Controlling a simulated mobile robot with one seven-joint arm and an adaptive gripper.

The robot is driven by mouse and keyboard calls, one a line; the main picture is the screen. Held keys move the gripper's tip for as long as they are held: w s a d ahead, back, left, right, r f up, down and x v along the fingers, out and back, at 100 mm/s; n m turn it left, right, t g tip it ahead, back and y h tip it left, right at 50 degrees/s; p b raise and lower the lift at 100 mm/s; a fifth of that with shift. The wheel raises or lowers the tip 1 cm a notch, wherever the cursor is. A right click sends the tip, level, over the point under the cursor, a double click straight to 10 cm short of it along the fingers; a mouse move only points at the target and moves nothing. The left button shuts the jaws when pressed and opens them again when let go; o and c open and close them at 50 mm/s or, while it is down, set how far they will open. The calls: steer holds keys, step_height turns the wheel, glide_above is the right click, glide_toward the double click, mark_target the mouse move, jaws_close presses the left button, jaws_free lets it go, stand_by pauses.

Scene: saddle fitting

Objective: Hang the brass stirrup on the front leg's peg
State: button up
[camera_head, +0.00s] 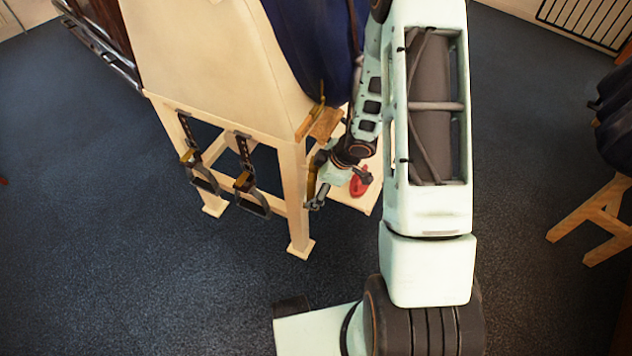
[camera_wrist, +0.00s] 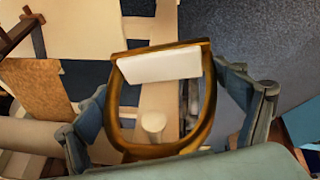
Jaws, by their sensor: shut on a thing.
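The brass stirrup (camera_wrist: 207,100) fills the middle of the wrist view, with a pale tread (camera_wrist: 158,66) across its far end. It also shows edge-on in the head view (camera_head: 311,181), close beside the front leg (camera_head: 295,205). My gripper (camera_head: 318,184) is shut on the stirrup, at the right of that leg. The pale round peg (camera_wrist: 153,122) shows through the stirrup's opening, in front of the wooden leg. I cannot tell whether the peg's end passes into the opening. The peg is hidden in the head view.
A low wooden shelf (camera_head: 345,195) holds a red object (camera_head: 361,181) beside my gripper. A brown flap (camera_head: 322,124) juts from the cream stand body (camera_head: 210,70) above.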

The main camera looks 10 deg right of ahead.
steer(key=o, duration=1.2)
steer(key=shift+f, duration=0.15)
steer(key=shift+c, duration=0.2)
steer(key=v, duration=1.2)
